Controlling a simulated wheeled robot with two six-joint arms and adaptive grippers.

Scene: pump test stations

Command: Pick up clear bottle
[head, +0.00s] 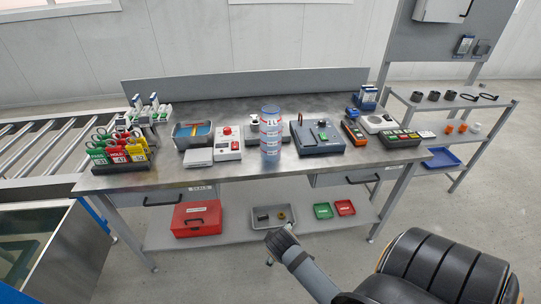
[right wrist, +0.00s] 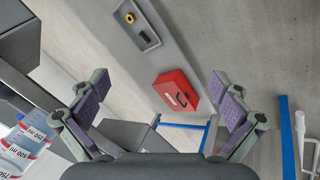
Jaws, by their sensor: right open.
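The clear bottle (head: 270,134) stands upright near the front middle of the metal workbench, with red-and-white label bands and a bluish top. In the right wrist view, what seems to be the same bottle (right wrist: 22,143), with volume marks, is partly cut off at the lower left edge. My right gripper (head: 275,247) is in front of the bench and lower than its top, apart from the bottle. In the right wrist view its two purple-padded fingers (right wrist: 158,104) are spread wide with nothing between them. My left gripper is not in view.
A red-buttoned white box (head: 228,146) stands just left of the bottle, and a dark device (head: 317,138) just right. A tag rack (head: 120,160) is at the bench's left end. A red toolbox (head: 197,218) sits on the lower shelf (head: 160,240).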

